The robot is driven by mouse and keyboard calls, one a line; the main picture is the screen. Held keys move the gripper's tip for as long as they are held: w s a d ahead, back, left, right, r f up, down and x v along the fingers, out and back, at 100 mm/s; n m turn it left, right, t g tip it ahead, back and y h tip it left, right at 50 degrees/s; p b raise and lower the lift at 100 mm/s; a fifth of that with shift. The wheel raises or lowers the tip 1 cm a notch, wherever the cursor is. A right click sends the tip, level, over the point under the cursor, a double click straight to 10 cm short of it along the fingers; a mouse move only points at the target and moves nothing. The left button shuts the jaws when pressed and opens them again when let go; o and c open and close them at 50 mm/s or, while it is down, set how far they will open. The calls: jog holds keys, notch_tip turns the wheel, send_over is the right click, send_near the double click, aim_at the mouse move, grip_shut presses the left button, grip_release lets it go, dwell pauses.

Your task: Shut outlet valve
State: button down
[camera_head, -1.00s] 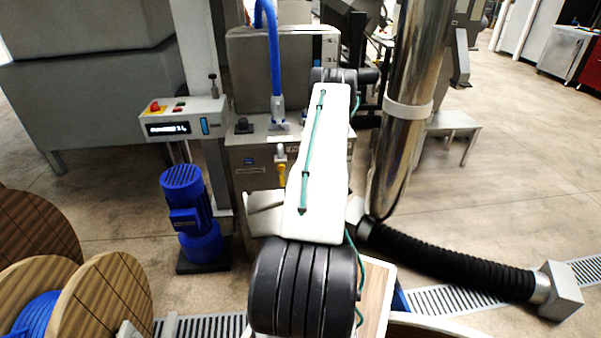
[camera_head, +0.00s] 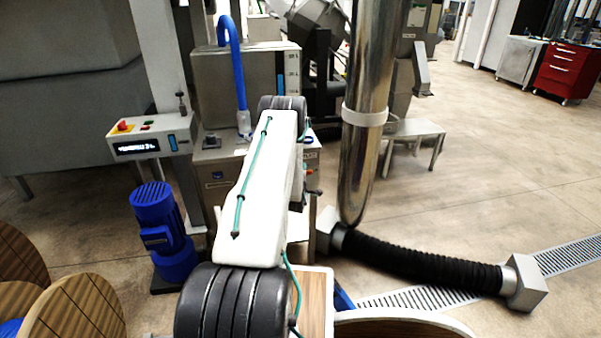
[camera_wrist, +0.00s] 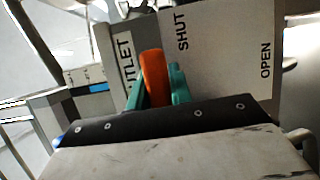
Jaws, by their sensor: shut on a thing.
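In the wrist view, the orange handle of the outlet valve (camera_wrist: 153,78) stands between the green fingers of my gripper (camera_wrist: 158,90), which is shut on it. Behind it is a grey label plate (camera_wrist: 225,55) with the words SHUT and OPEN, and a panel (camera_wrist: 118,60) reading OUTLET to its left. The handle is beside the panel edge, nearer SHUT than OPEN. In the head view, my white arm reaches toward the steel machine (camera_head: 222,180) and hides the gripper and the handle.
A steel pipe (camera_head: 362,130) stands right of my arm, with a black hose (camera_head: 425,262) running right along the floor. A blue motor (camera_head: 160,225) and wooden reels (camera_head: 75,305) are at left. A control box (camera_head: 150,138) stands above the motor. Open floor lies at right.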

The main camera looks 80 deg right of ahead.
jog(key=shift+w+r, duration=0.1)
jog(key=shift+w, duration=0.15)
jog(key=c, duration=1.3)
grip_release()
jog(key=shift+o, duration=0.2)
jog(key=shift+s, duration=0.1)
jog(key=a, duration=0.7)
jog(key=shift+w+a, duration=0.3)
jog(key=shift+a, duration=0.1)
